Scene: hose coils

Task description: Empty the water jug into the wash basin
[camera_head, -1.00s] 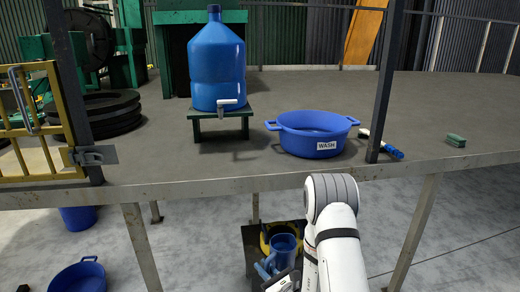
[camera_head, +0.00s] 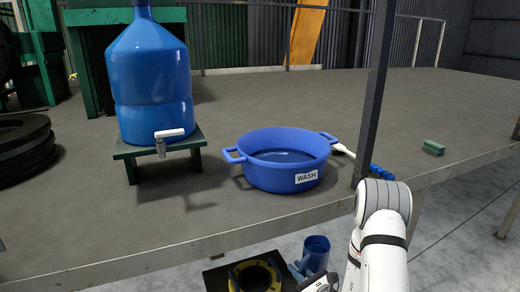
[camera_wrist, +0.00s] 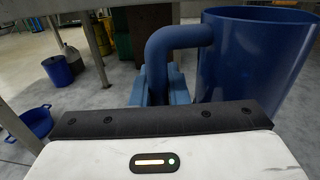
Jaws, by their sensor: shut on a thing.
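The blue water jug (camera_head: 317,252) is upright below the platform edge in the head view, and it fills the upper right of the wrist view (camera_wrist: 258,62). My gripper (camera_head: 297,270) is shut on its handle; the blue fingers (camera_wrist: 160,88) show at the handle in the wrist view. The jug's contents cannot be made out. The blue wash basin (camera_head: 262,177), labelled WASH, stands on the platform near its front edge, above and slightly left of the jug in the picture. A dark liquid surface seems to show inside it.
A dark post (camera_head: 375,95) rises at the platform edge (camera_head: 225,222), right of the basin. A brush (camera_head: 352,158) lies behind it. A large blue bottle (camera_head: 150,85) with a tap stands on a green stand (camera_head: 190,143). A black item with a yellow ring (camera_head: 240,279) is below.

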